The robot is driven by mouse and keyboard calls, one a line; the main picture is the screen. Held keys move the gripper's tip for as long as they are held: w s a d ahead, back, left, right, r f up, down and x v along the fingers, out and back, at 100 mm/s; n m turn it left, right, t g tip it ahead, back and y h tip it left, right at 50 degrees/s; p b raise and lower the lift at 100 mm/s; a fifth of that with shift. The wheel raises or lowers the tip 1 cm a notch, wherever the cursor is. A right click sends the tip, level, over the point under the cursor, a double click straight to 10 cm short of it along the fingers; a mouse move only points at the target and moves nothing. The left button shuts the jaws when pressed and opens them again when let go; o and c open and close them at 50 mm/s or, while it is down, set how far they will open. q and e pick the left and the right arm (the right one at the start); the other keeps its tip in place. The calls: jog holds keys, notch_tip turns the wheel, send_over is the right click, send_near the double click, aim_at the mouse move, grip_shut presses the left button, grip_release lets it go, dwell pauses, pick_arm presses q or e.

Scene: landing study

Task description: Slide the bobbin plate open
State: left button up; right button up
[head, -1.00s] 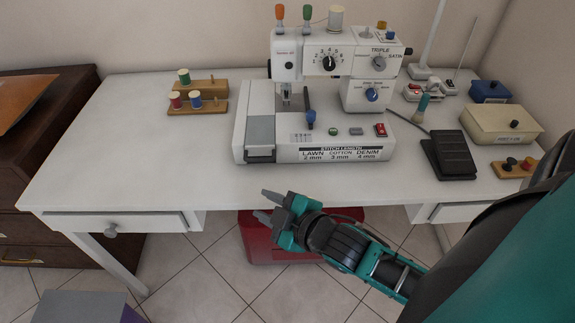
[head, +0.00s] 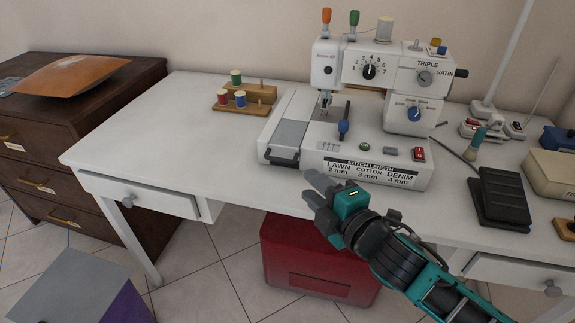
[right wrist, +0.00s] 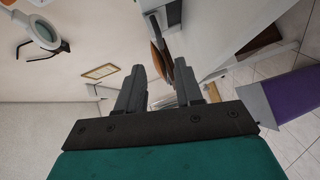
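The white sewing machine (head: 350,160) stands on the white table (head: 185,130). The bobbin plate (head: 290,134) is a grey panel at the left end of its bed, with a dark handle (head: 282,161) at the front edge. The plate lies flat in the bed, and I see no clear gap beside it. My right gripper (head: 315,189) is in front of the bed near the table's front edge, right of the handle and apart from it. In the right wrist view its two fingers (right wrist: 160,72) stand apart with nothing between them. My left gripper is out of view.
A wooden spool rack (head: 243,105) stands left of the machine. A black pedal (head: 503,197) lies to its right. A red bin (head: 315,265) is under the table.

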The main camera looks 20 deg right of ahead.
jog(key=b, duration=0.2)
send_near(288, 142)
jog(key=w+a+f, duration=0.1)
jog(key=w+a, duration=0.1)
jog(key=a, duration=0.1)
jog(key=w+a+f, duration=0.1)
jog(key=shift+w+a+f, duration=0.3)
jog(key=shift+f, duration=0.05)
jog(key=shift+w, duration=0.4)
grip_shut()
